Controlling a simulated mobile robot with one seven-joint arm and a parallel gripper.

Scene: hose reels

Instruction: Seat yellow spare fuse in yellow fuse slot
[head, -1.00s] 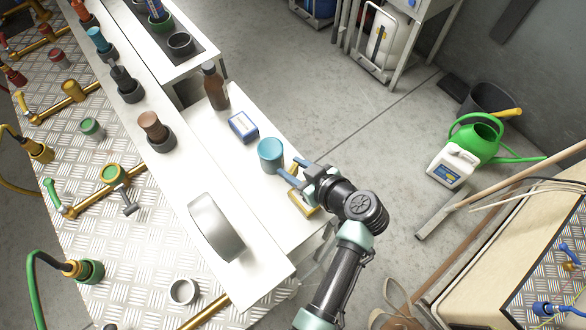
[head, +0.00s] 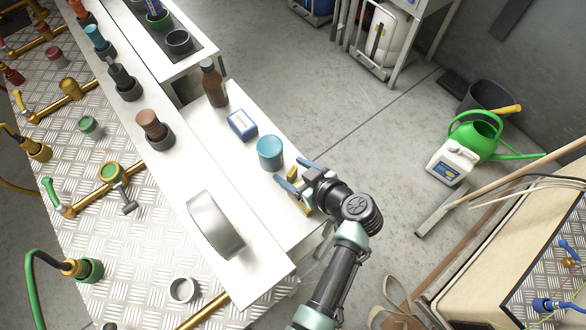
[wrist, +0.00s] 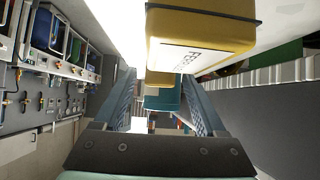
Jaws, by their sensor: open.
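My gripper (head: 290,172) is open above the right edge of the white bench, its blue fingers apart. A yellow piece (head: 292,173) shows between the fingers in the head view, and another yellow part (head: 304,208) shows beside the palm, mostly hidden. In the wrist view a large yellow block (wrist: 200,38) with a white label and a dark band fills the top, close to the camera and above the fingers (wrist: 158,80). I cannot tell which yellow part is the spare fuse. I cannot make out the yellow fuse slot.
A blue cylinder (head: 270,152) stands just beyond my fingertips; a blue-and-white box (head: 242,125) and a brown bottle (head: 214,83) are farther back. A grey curved piece (head: 216,224) sits on the white rail at left.

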